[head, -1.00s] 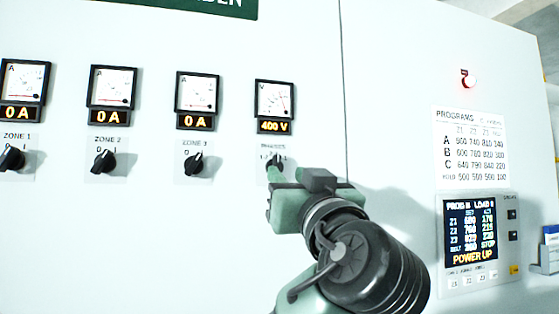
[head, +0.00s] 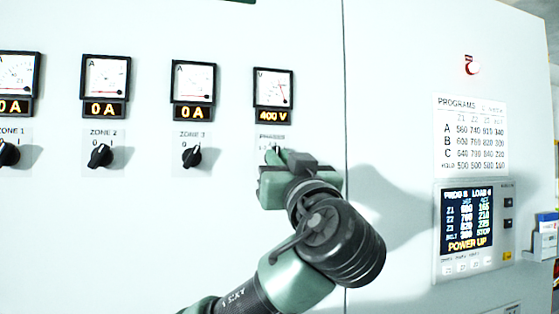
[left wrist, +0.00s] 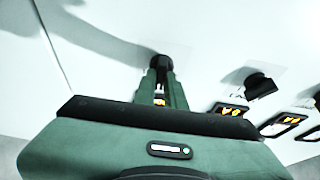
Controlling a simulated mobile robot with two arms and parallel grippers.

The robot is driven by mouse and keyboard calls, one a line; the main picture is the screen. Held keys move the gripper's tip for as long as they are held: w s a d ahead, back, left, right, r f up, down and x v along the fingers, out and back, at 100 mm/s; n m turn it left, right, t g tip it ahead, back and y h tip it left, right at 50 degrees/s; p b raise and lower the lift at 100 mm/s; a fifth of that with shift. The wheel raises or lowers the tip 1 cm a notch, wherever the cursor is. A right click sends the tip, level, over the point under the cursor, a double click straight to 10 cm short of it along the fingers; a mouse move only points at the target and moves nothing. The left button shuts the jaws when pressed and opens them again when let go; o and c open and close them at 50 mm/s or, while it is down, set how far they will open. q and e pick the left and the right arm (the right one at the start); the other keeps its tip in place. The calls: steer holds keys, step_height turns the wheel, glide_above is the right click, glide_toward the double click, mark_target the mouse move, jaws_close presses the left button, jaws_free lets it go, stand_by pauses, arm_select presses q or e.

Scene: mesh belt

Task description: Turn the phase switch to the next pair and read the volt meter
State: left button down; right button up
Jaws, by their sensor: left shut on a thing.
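The volt meter (head: 272,87) is on the white panel, its needle to the right and its orange display below reading 400 V (head: 273,116). The phase switch, a black knob (left wrist: 160,63), sits below it under a PHASES label (head: 272,137). In the head view the knob is mostly hidden by my left gripper (head: 276,153). In the left wrist view the gripper's green fingers (left wrist: 161,84) are shut around the knob. The knob's pointer direction cannot be made out. My right gripper is not in view.
Several ammeters reading 0 A, such as the nearest one (head: 194,82), stand to the left with the zone 3 knob (head: 191,157) and zone 2 knob (head: 99,156) below. A display reading POWER UP (head: 468,221) and a programs chart (head: 470,137) are on the right.

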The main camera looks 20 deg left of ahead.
arm_select(q)
steer(key=m+h+b, duration=0.2)
steer(key=m+b, duration=0.1)
steer(key=m, duration=0.1)
steer(key=m+t+h+b, duration=0.1)
steer(key=m+h+b, duration=0.1)
steer(key=m+b, duration=0.1)
steer(key=m+h+b, duration=0.2)
steer(key=m, duration=0.3)
steer(key=shift+s+a+m+b, duration=0.1)
steer(key=shift+a+m+b, duration=0.1)
steer(key=shift+m+b, duration=0.15)
steer(key=shift+r, duration=0.1)
steer(key=c, duration=1.5)
jaws_free()
